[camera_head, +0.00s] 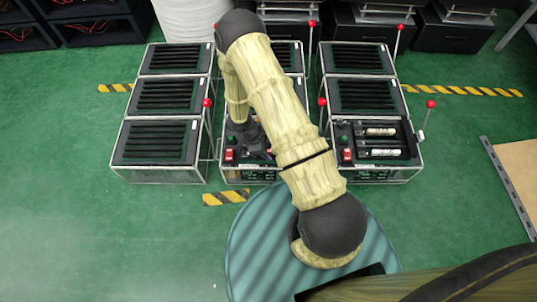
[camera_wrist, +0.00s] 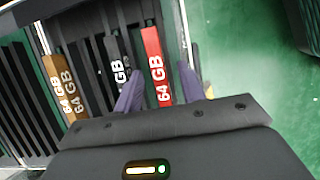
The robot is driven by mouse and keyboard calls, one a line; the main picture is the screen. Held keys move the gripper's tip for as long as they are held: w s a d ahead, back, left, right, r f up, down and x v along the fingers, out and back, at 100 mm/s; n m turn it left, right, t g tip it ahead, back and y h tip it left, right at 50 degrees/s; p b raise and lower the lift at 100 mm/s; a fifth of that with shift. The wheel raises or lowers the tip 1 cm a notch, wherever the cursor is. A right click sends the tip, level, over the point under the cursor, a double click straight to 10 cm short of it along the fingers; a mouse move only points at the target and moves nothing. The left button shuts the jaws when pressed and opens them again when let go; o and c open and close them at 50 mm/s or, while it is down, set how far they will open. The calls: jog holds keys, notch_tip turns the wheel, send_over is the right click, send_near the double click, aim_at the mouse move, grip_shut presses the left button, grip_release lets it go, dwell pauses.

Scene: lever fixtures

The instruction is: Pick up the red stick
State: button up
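The red stick (camera_wrist: 154,58), marked 64 GB in white, stands in a slot of a black rack in the wrist view. My gripper (camera_wrist: 161,76) is open, with one purple-grey finger on each side of the red stick's lower part. A gap shows on the right side of the stick; contact with either finger cannot be told. A black stick (camera_wrist: 117,68) stands just left of the left finger, and a brown stick (camera_wrist: 58,85) stands further left. In the head view my arm hides most of the middle rack, and I cannot make out the red stick there.
Empty slotted racks (camera_head: 160,142) stand left of my arm. The right-hand unit (camera_head: 380,146) holds pale sticks. Red-knobbed levers (camera_head: 207,103) rise beside the units. Green floor (camera_wrist: 240,50) is clear right of the rack in the wrist view.

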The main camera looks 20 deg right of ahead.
dwell(0.5)
grip_shut()
jog(key=shift+r, duration=0.1)
notch_tip(320, 180, up, 10)
jog(key=p, duration=0.5)
dwell(0.4)
